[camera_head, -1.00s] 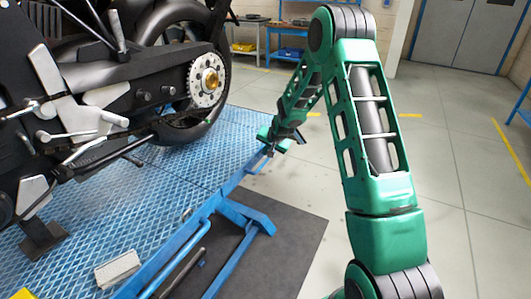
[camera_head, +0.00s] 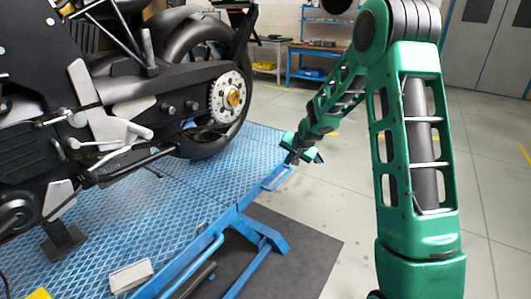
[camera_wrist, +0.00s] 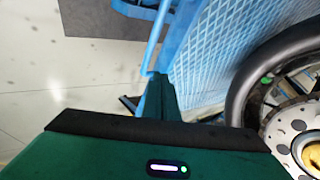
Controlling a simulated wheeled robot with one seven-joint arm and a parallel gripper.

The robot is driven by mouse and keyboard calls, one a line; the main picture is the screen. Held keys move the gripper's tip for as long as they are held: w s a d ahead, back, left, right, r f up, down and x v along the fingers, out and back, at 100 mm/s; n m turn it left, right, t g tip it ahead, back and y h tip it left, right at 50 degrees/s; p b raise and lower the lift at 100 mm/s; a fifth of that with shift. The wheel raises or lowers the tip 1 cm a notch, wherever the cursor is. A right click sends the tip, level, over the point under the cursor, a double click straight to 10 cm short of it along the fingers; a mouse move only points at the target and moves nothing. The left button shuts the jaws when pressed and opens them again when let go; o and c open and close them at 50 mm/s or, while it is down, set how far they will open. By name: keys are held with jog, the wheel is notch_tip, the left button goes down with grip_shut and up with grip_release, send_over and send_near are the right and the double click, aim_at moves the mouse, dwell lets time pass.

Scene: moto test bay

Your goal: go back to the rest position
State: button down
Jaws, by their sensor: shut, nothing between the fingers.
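My gripper (camera_head: 292,155) is at the end of my green arm, beside the rear end of the blue lift platform and behind the motorcycle's rear wheel. It points downward, is shut and holds nothing. In the wrist view, its green and dark fingers (camera_wrist: 160,97) stick out in front of the green wrist housing. The blue lift frame lies close beyond them in that view. The fingertips are small in the head view, and any gap to the frame is hard to judge.
A black motorcycle (camera_head: 130,105) stands on the blue lift platform (camera_head: 170,210) at left. A grey block (camera_head: 131,276) rests on the platform. Blue benches (camera_head: 312,58) stand behind. Floor at right is open.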

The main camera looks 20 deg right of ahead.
jog(key=s+d+r+n+g, duration=0.15)
jog(key=s+r, duration=0.25)
jog(key=s, duration=0.5)
jog(key=s+d+r+g+h, duration=0.1)
jog(key=s+d+r, duration=0.15)
jog(key=s, duration=0.65)
jog(key=s+d+r+g, duration=0.1)
jog(key=s+r+g, duration=0.1)
jog(key=s+r, duration=0.45)
jog(key=s+a+g, duration=0.1)
jog(key=s+a, duration=0.1)
jog(key=s, duration=1.1)
jog(key=s+a+n+g+y, duration=0.1)
jog(key=s+g, duration=0.1)
jog(key=s, duration=1.1)
jog(key=shift+s+a, duration=0.2)
jog(key=shift+a, duration=0.15)
